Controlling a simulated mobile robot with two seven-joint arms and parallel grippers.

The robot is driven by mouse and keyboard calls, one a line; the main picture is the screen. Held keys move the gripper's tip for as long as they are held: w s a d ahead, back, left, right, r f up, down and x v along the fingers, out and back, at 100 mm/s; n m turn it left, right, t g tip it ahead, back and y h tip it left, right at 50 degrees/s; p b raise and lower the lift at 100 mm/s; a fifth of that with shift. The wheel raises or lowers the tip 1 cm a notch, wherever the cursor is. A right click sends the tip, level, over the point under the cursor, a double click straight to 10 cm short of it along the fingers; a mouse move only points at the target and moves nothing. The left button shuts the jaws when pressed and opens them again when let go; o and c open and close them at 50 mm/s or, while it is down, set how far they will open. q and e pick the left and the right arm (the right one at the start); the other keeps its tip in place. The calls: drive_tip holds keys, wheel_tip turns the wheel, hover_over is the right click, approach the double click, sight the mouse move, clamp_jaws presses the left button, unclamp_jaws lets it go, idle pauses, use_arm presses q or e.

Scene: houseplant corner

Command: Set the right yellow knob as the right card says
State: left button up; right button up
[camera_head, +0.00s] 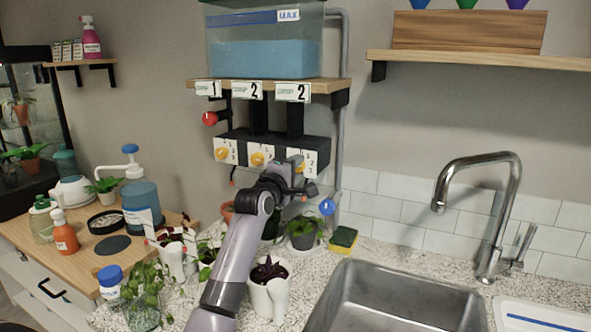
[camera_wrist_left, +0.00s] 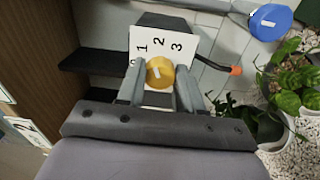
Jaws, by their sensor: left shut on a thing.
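The right yellow knob (camera_wrist_left: 160,73) sits on a white dial plate (camera_wrist_left: 150,38) marked with numbers; 1, 2 and 3 are readable. A short white mark shows on the knob, but I cannot tell exactly which number it points at. My left gripper (camera_wrist_left: 159,92) is shut on this knob, one finger on each side. In the head view my left gripper (camera_head: 297,180) is in front of the right dial and mostly hides its knob. The right card (camera_head: 293,92) above it reads 2. My right gripper is not in view.
Two more yellow knobs, the left (camera_head: 221,153) and middle (camera_head: 257,159), are beside it. A red knob (camera_head: 210,118) and a blue knob (camera_head: 327,207) are nearby. The water tank (camera_head: 262,55) stands above on a shelf. Potted plants, a sponge (camera_head: 343,239) and the sink (camera_head: 400,300) are below.

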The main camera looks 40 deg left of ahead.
use_arm(q)
drive_tip(key=shift+f+m, duration=0.1)
drive_tip(key=shift+m, duration=1.1)
drive_tip(key=o, duration=1)
drive_tip(key=shift+o, duration=0.2)
drive_tip(key=b+v, duration=0.1)
drive_tip(key=v, duration=0.6)
drive_tip(key=shift+s, duration=0.1)
